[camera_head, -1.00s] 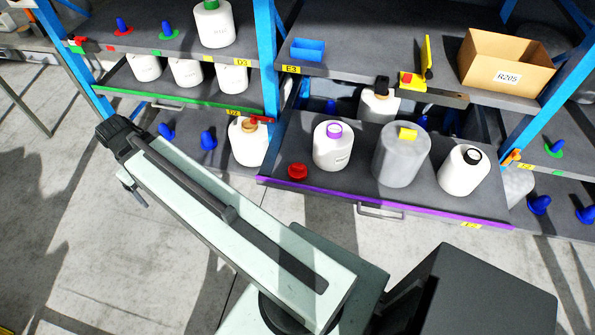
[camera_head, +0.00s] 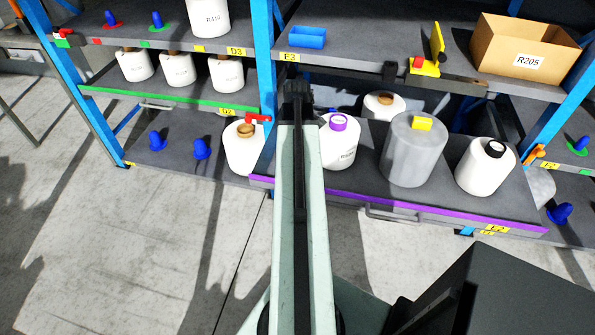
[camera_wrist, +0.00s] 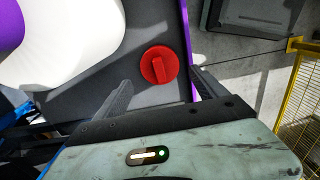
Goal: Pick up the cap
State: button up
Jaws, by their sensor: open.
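The red cap (camera_wrist: 160,65) lies flat on the dark drawer shelf in the wrist view, its raised grip bar facing up. It is close to the shelf's purple front edge (camera_wrist: 185,30). My gripper (camera_wrist: 161,78) is open and empty, one finger to the left of the cap and one to the right. The cap appears just beyond the fingertips, between their lines; I cannot tell the remaining height. In the head view my arm hides the cap.
A white bottle with a purple-ringed cap (camera_head: 338,148) stands close by; it also fills the upper left of the wrist view (camera_wrist: 75,40). A grey container (camera_head: 410,155) and a black-capped white bottle (camera_head: 485,168) stand further right. A shelf edge (camera_head: 340,70) lies above and behind.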

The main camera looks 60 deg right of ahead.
notch_tip(320, 180, down, 7)
jog(key=b, duration=0.5)
jog(key=shift+w+r+b, duration=0.15)
jog(key=shift+b, duration=0.15)
jog(key=shift+r, duration=0.2)
jog(key=c, duration=1.1)
jog(key=shift+r+p, duration=0.15)
jog(key=shift+p, duration=0.15)
notch_tip(320, 180, up, 10)
jog(key=p, duration=1)
